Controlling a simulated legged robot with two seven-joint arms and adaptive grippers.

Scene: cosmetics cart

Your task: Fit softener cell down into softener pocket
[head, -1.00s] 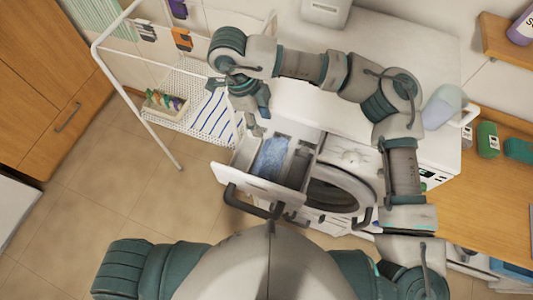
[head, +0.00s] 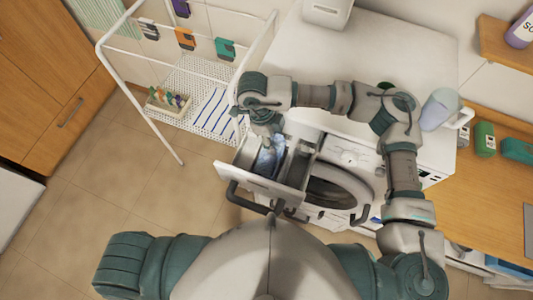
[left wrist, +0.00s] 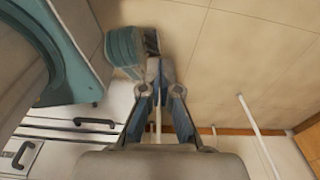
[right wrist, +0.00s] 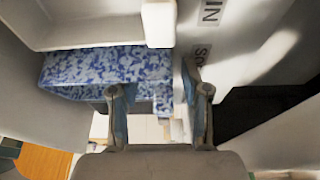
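A blue speckled block (head: 264,162), apparently the softener cell, shows in the left part of the open washer drawer (head: 262,186). It is also large in the right wrist view (right wrist: 100,68). My right gripper (head: 268,136) points down over the drawer and partly hides the block. In the right wrist view its fingers (right wrist: 158,95) are apart, with the block behind and beside the left finger; I see no grip on it. A grey compartment (head: 296,163) lies right of the block; I cannot tell which is the softener pocket. My left gripper (left wrist: 160,75) looks shut and empty over the floor.
The washer (head: 385,65) stands behind the drawer, its round door (head: 335,192) to the right. A white wire rack (head: 195,90) with small packs stands left. A wooden counter (head: 490,190) is right.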

